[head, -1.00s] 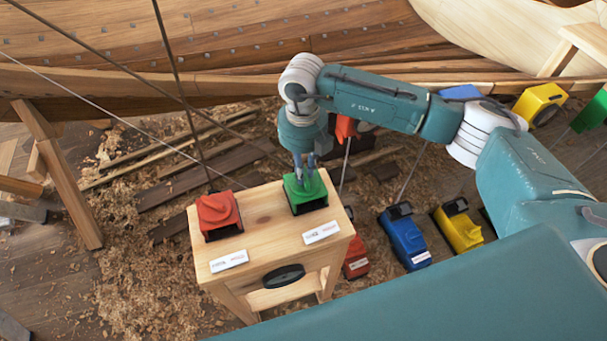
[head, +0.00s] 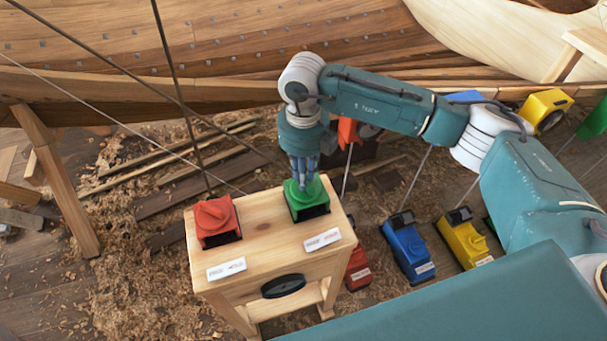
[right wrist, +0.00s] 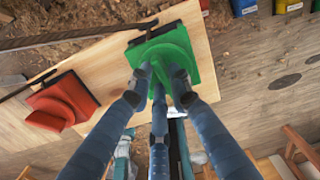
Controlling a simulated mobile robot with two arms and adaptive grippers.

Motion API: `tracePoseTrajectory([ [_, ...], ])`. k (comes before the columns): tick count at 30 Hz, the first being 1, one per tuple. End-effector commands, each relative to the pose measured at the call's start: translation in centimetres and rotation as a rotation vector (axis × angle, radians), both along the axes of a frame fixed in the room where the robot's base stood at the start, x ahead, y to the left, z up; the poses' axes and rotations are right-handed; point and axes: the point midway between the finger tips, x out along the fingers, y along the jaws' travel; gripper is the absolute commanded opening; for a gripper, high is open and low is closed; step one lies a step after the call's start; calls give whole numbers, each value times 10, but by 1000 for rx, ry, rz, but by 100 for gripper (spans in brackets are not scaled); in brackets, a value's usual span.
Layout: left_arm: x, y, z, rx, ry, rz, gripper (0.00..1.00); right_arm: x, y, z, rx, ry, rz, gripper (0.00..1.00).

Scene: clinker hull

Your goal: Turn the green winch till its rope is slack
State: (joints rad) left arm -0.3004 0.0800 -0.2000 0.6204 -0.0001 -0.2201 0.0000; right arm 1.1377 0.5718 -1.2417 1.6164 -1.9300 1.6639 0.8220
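The green winch (head: 308,209) sits at the back right of a small wooden bench (head: 265,240). It also shows in the right wrist view (right wrist: 188,45). A dark rope (head: 105,62) runs from near it to the upper left and looks straight. My right gripper (head: 305,185) points down onto the green winch from above. In the right wrist view its fingers (right wrist: 160,82) stand around the winch's raised top part. Whether they press on it is unclear, and they hide part of that top. My left gripper is in neither view.
A red winch (head: 216,222) with its own straight rope stands left on the bench. Two white labels and a black oval handle (head: 283,286) are at the bench's front. Blue (head: 408,248) and yellow (head: 461,238) winches stand on the floor right. The hull (head: 180,50) rises behind.

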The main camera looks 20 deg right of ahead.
Motion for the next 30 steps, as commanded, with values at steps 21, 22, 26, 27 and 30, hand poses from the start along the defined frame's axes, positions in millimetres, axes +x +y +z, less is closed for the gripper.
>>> tracePoseTrajectory([
  [21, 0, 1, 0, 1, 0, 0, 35, 1, 0, 54, 1, -5, 0, 35],
  [22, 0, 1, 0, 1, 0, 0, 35, 1, 0, 61, 1, -5, -1, 35],
  [26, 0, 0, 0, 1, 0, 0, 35, 1, 0, 87, 1, -4, -1, 35],
  [27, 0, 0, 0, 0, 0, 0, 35, 1, 0, 94, 1, -3, 0, 35],
  [30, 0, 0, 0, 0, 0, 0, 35, 1, 0, 108, 0, -2, 0, 35],
])
